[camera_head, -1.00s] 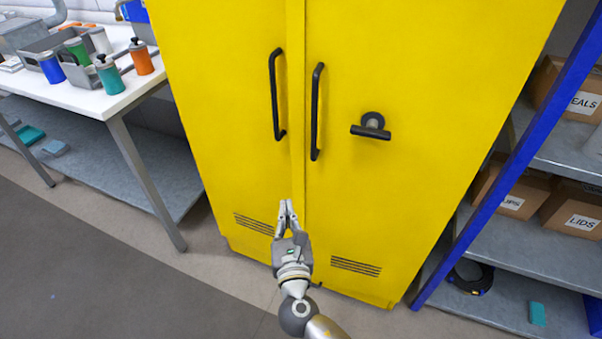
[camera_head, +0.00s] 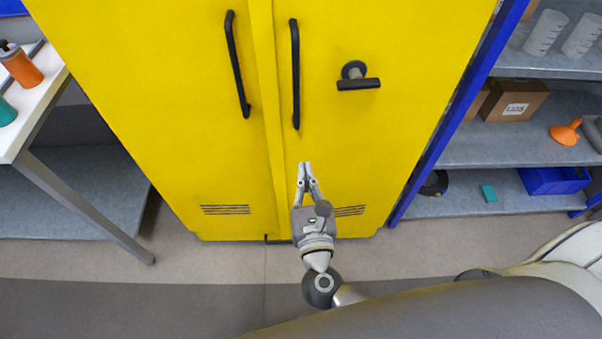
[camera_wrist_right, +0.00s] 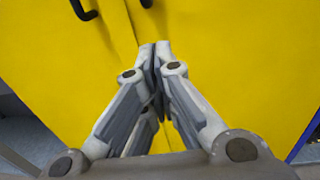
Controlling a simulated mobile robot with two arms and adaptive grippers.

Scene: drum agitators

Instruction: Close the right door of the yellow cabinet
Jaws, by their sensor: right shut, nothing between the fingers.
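The yellow cabinet has a left door (camera_head: 160,120) and a right door (camera_head: 390,130). Each has a black vertical bar handle; the right door's handle (camera_head: 295,75) is beside the middle seam. A dark latch lever (camera_head: 357,83) sits on the right door. The right door looks nearly flush with the left; I cannot tell whether a small gap remains. My right gripper (camera_head: 306,165) is shut and empty, low in front of the right door near the seam. In the right wrist view its fingertips (camera_wrist_right: 155,48) meet against the yellow surface behind; contact is unclear. My left gripper is out of view.
A white workbench (camera_head: 40,85) with bottles stands at the left. A blue-framed shelf (camera_head: 450,100) holding boxes and bins stands close on the right. The floor (camera_head: 180,260) in front of the cabinet is clear.

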